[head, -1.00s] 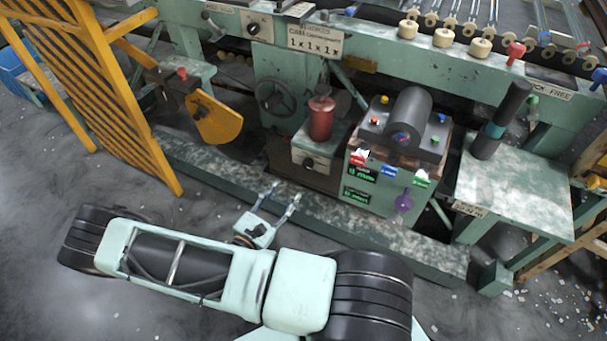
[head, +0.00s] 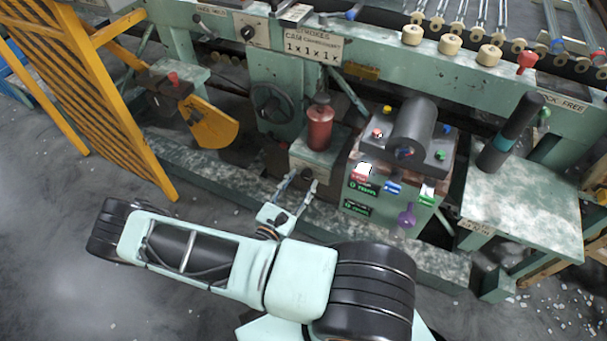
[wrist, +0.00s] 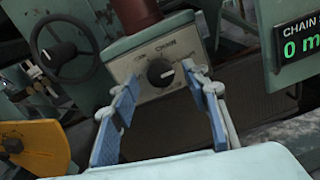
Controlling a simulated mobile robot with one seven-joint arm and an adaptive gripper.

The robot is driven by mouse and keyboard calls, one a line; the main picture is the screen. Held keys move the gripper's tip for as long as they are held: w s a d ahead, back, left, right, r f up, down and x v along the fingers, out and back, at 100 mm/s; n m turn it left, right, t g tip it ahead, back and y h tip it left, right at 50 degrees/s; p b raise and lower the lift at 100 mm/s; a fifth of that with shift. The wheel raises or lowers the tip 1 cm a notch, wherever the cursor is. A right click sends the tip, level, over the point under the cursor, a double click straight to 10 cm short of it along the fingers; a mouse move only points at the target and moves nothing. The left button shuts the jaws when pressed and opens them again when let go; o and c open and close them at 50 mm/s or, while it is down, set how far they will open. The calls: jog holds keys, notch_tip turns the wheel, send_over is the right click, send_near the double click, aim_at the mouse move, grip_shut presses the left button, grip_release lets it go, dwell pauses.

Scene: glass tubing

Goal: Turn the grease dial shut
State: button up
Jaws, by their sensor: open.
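A round black dial (wrist: 160,72) with a white pointer mark sits on a pale plate marked "CHAIN"; the smaller lettering is unreadable. The mark points to the right. The plate is on the front of a green box (head: 318,157) under a red canister (head: 320,126). In the head view the dial (head: 307,174) shows small, close beyond my fingertips. My gripper (head: 297,187) is open and empty. In the wrist view its blue-padded fingers stand to the left and right of the dial, apart from it. The exact gap in depth is hard to tell.
A black handwheel (head: 273,103) and a yellow guard (head: 210,123) are left of the box. A control box (head: 385,205) with green displays and a purple knob stands close to its right. A second dial (head: 248,33) is on the upper beam. Open floor lies at left.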

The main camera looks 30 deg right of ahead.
jog(key=shift+w+d, duration=0.2)
jog(key=shift+d, duration=0.1)
jog(key=c, duration=1.2)
jog(key=shift+o, duration=0.2)
